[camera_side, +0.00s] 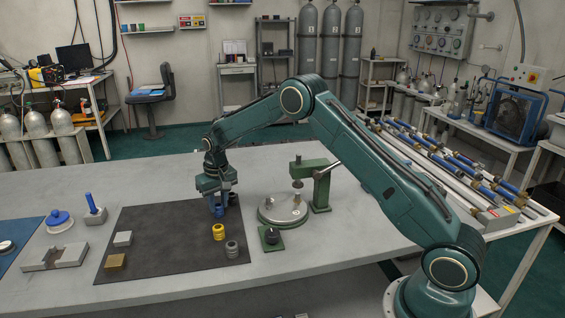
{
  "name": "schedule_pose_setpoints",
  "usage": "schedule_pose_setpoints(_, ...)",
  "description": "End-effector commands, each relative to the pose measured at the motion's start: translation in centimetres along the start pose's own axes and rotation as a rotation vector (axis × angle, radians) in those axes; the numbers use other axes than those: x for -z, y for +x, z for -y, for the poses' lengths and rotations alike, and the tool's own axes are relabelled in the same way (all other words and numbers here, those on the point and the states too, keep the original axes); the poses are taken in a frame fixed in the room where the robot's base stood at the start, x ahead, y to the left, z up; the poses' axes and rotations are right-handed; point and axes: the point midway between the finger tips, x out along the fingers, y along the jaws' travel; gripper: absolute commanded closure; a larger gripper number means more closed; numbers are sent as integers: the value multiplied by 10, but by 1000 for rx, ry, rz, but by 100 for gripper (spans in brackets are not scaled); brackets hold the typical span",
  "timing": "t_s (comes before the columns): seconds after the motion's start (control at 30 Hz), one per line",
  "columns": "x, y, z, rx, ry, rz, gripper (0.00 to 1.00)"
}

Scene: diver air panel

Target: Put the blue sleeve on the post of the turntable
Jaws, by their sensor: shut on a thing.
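My gripper (218,203) is over the far right part of the dark mat, its jaws shut on the blue sleeve (217,211). The fingers partly cover the sleeve, and I cannot tell whether it touches the mat. The turntable (268,216) is a round silver plate to the right of my gripper, just off the mat. A short post (297,198) seems to stand on its plate; nothing blue is on it. A green stand (320,187) rises behind it, with an arm and a round head above the plate.
A yellow ring (219,232) and a dark grey ring (232,249) stand on the mat (165,245) in front of my gripper. Two small blocks lie at its left. A black knob (271,237) on a green plate sits before the turntable. The mat's middle is clear.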

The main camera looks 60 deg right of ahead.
Motion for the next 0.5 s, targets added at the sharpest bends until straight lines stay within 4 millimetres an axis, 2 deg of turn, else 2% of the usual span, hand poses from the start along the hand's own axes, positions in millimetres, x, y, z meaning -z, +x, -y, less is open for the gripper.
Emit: schedule_pose_setpoints(0.5, 2, -14, 0, 0, 0, -1, 93)
